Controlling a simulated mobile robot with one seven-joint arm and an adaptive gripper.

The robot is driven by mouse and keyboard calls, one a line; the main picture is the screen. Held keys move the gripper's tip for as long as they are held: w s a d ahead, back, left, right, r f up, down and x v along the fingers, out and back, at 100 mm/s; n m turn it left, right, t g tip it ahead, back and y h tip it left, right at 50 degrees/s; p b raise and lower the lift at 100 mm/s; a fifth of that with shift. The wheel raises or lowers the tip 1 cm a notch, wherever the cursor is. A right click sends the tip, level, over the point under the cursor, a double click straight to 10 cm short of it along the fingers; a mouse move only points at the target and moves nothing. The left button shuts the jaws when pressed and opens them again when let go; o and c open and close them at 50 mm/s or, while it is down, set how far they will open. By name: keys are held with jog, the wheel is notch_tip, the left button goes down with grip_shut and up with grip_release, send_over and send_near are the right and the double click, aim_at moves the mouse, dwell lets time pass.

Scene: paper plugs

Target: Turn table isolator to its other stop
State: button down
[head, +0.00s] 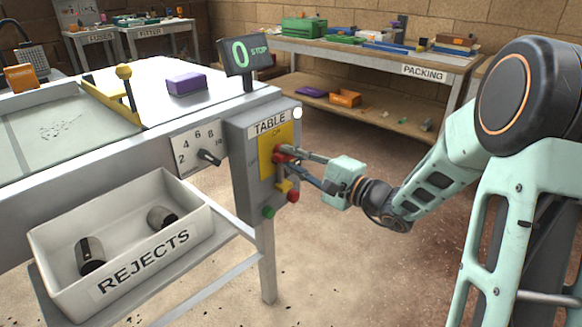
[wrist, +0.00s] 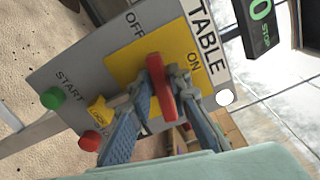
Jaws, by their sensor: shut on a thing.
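The table isolator is a red handle (head: 282,154) on a yellow plate (head: 265,171), on the front of the grey TABLE box (head: 240,146). In the wrist view the red handle (wrist: 161,88) stands between the fingers of my gripper (wrist: 168,95), which is shut on it.
Below the handle are a yellow lock tab (wrist: 101,110), a red button (wrist: 90,141) and a green START button (wrist: 52,98). A display (head: 245,55) above reads 0 STOP. A numbered dial (head: 209,157) and the REJECTS bin (head: 125,240) are to the left. Open floor lies right.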

jog(key=shift+f+n, duration=0.15)
jog(key=shift+n, duration=0.95)
jog(key=c, duration=1.9)
grip_release()
jog(key=shift+c, duration=0.2)
jog(key=shift+s+d, duration=0.1)
jog(key=v, duration=1.1)
jog(key=shift+s+d, duration=0.3)
